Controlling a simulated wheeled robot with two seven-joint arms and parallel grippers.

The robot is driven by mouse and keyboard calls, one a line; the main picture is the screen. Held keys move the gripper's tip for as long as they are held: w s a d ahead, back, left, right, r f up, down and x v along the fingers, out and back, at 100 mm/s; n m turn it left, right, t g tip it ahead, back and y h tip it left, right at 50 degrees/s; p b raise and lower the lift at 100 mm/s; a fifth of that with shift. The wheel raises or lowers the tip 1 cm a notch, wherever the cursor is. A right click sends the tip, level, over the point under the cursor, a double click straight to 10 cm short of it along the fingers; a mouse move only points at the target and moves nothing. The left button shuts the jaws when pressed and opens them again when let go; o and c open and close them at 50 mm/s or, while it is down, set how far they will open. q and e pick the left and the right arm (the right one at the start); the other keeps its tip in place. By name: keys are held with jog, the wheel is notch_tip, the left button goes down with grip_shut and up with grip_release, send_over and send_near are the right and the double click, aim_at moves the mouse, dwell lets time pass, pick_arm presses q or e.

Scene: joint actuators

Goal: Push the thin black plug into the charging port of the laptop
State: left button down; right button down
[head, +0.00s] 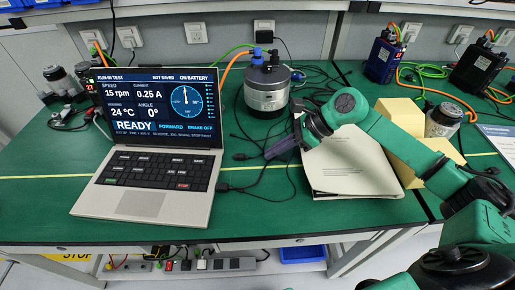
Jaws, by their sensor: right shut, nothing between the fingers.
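The open laptop (146,206) stands on the green bench at the left, and its screen (158,105) reads "ON BATTERY". A thin black plug (223,187) on a black cable lies at the right side of the laptop base. I cannot tell whether it touches the port, which is too small to make out. A second black connector (241,157) lies farther back on the bench. My right gripper (270,153) is shut and empty, right of both connectors and in front of the motor. My left gripper is out of view.
A round grey motor (267,92) with orange and blue cables stands behind the gripper. A white binder (345,170) lies under my right arm, beside yellow blocks (402,118). Loose black cables cross the bench between laptop and binder. The front strip of bench is clear.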

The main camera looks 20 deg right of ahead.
aim_at(236, 155)
jog(key=a, duration=0.2)
jog(key=w+a+p, duration=0.1)
jog(key=a, duration=0.1)
jog(key=shift+w+f, duration=0.15)
jog(key=shift+w, duration=0.05)
jog(key=shift+w+a+f, duration=0.1)
jog(key=shift+a+f, duration=0.05)
jog(key=shift+a, duration=0.05)
jog(key=shift+a, duration=0.1)
jog(key=a, duration=0.1)
jog(key=w+a, duration=0.1)
jog(key=a, duration=0.1)
jog(key=shift+w+a, duration=0.15)
jog(key=shift+a, duration=0.1)
